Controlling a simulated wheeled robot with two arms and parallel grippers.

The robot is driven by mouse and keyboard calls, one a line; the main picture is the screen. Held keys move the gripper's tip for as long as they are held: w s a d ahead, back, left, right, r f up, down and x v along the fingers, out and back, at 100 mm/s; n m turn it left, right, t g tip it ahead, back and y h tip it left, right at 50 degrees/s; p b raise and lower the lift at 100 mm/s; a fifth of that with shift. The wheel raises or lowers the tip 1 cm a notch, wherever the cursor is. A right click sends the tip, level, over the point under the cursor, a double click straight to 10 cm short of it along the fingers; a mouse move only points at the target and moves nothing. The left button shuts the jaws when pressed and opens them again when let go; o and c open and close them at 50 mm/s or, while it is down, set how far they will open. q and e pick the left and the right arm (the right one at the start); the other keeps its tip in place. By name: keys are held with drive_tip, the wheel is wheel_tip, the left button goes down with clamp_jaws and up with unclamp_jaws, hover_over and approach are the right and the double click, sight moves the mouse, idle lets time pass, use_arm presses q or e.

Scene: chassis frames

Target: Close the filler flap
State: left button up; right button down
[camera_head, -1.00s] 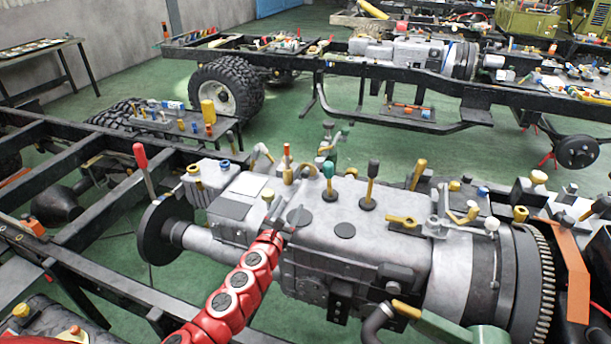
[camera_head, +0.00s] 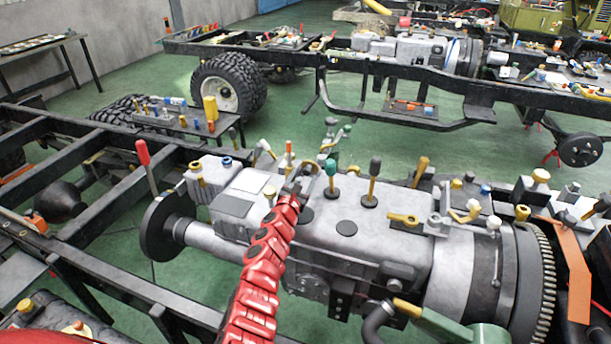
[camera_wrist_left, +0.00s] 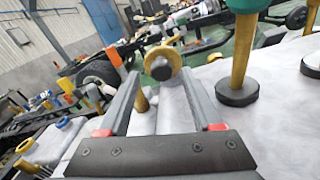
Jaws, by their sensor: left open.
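My left gripper (camera_head: 299,181) is above the top of the grey gearbox housing (camera_head: 390,245), at the end of my red arm. In the left wrist view its two grey fingers (camera_wrist_left: 167,98) are apart with nothing gripped. A yellow round piece with a dark centre (camera_wrist_left: 162,62) shows between and beyond the fingertips; I cannot tell if it is the filler flap. A yellow post (camera_wrist_left: 141,100) stands behind the left finger. A dark round disc (camera_head: 305,214) lies on the housing beside my arm, partly hidden. My right gripper is not seen.
A green-topped lever (camera_head: 330,180) and a dark-knobbed lever (camera_head: 371,180) stand close to the right of my gripper. A red-handled lever (camera_head: 146,165) stands at the left. A second chassis frame (camera_head: 400,80) is behind, with green floor between.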

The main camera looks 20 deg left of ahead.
use_arm(q)
drive_tip(key=shift+w+a, duration=0.1)
drive_tip(key=shift+w, duration=0.6)
drive_tip(key=shift+w+d, duration=0.2)
drive_tip(key=shift+w, duration=0.2)
clamp_jaws()
idle(0.8)
